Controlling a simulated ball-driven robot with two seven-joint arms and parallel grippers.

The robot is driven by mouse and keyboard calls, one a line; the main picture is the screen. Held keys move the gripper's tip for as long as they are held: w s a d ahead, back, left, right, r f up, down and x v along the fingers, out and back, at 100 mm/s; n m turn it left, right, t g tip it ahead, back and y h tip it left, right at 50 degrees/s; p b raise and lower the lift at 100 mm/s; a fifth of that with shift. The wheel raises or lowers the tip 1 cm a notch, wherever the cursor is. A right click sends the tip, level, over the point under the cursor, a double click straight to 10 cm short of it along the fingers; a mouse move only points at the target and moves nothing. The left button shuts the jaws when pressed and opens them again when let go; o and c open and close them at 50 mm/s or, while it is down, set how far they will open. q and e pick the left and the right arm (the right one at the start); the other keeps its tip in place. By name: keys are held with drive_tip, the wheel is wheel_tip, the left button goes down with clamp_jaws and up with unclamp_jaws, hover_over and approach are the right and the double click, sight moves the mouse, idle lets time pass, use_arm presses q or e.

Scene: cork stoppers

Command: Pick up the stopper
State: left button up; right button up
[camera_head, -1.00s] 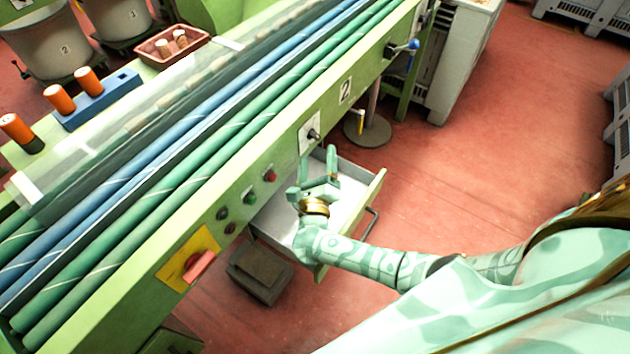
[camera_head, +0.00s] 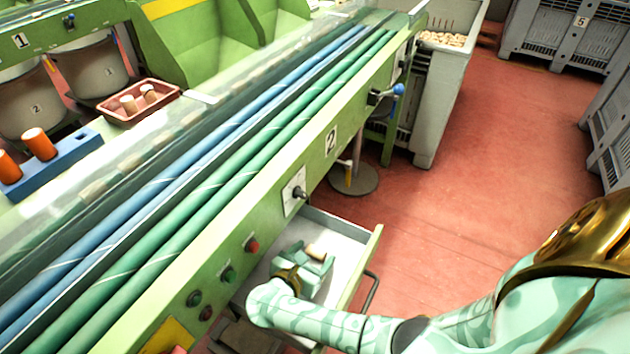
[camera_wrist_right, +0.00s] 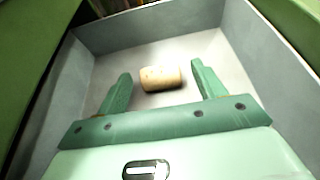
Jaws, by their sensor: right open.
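A cork stopper (camera_wrist_right: 161,78) lies on its side on the floor of the open drawer (camera_head: 345,235). In the right wrist view it sits between and just ahead of the two fingers. My right gripper (camera_wrist_right: 160,88) is open and empty, with a finger on each side of the stopper and gaps left and right. In the head view, my right gripper (camera_head: 305,258) is inside the drawer, and the stopper (camera_head: 316,251) shows at its fingertips. I cannot tell the exact height of the fingers above the drawer floor. My left gripper is not in view.
The drawer walls (camera_wrist_right: 130,32) stand close around the gripper. The green machine (camera_head: 262,205) with rollers rises beside the drawer. Red floor (camera_head: 460,150) is clear to the right.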

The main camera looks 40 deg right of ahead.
drive_tip(key=c, duration=1.1)
drive_tip(key=shift+o, duration=0.2)
drive_tip(key=shift+r, duration=0.15)
